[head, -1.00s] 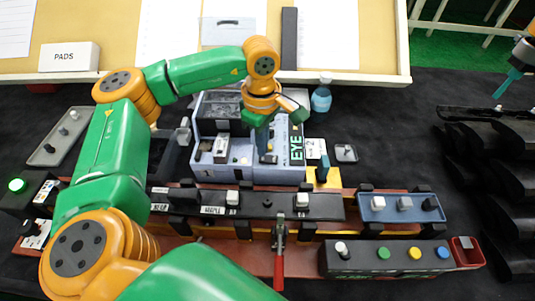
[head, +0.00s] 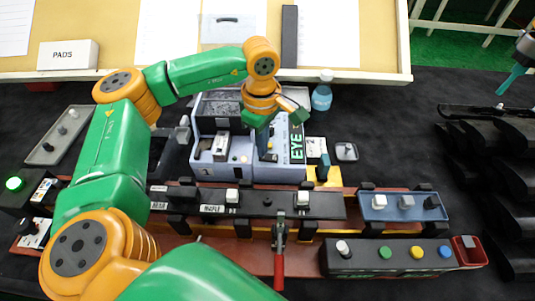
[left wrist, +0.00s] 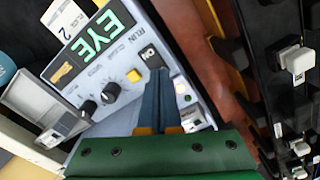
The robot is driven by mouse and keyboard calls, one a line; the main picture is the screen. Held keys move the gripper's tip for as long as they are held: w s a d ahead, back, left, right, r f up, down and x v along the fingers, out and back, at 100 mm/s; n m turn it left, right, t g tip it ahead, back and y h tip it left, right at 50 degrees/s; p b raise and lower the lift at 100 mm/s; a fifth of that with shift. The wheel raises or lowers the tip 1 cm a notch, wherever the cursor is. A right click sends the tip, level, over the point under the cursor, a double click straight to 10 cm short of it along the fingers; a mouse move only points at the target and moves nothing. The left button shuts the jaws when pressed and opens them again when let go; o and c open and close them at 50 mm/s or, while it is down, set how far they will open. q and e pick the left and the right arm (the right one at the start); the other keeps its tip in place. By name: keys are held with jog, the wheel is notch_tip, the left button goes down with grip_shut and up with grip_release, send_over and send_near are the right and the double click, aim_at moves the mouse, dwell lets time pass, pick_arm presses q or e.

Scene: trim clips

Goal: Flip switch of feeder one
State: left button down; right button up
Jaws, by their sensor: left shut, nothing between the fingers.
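The grey-lilac machine (head: 232,174) stands at the centre of the head view, with a "1" on its lower left front and a green EYE label (head: 297,146) on its right part. The left wrist view shows the EYE label (left wrist: 103,38), black knobs (left wrist: 110,92), a yellow button (left wrist: 134,76), a RUN-marked part (left wrist: 152,57) and a small white switch-like part (left wrist: 194,118). My left gripper (head: 265,155) is shut and empty, low over the panel; its blue-grey fingers (left wrist: 160,80) end near the RUN mark. Contact cannot be told. Part of my right gripper (head: 508,82) shows at the right edge.
A black rail (head: 265,205) with white switches (head: 302,199) and a red-handled clamp (head: 279,255) lies in front. A blue switch box (head: 380,213) and a button box (head: 365,265) stand right. A bottle (head: 321,95) stands behind.

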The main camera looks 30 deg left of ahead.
pick_arm(q)
jog(key=shift+f+b, duration=0.5)
jog(key=shift+f, duration=0.1)
jog(key=shift+s, duration=0.1)
notch_tip(320, 180, up, 7)
jog(key=p, duration=0.5)
jog(key=shift+r+p, duration=0.15)
jog(key=shift+p, duration=0.25)
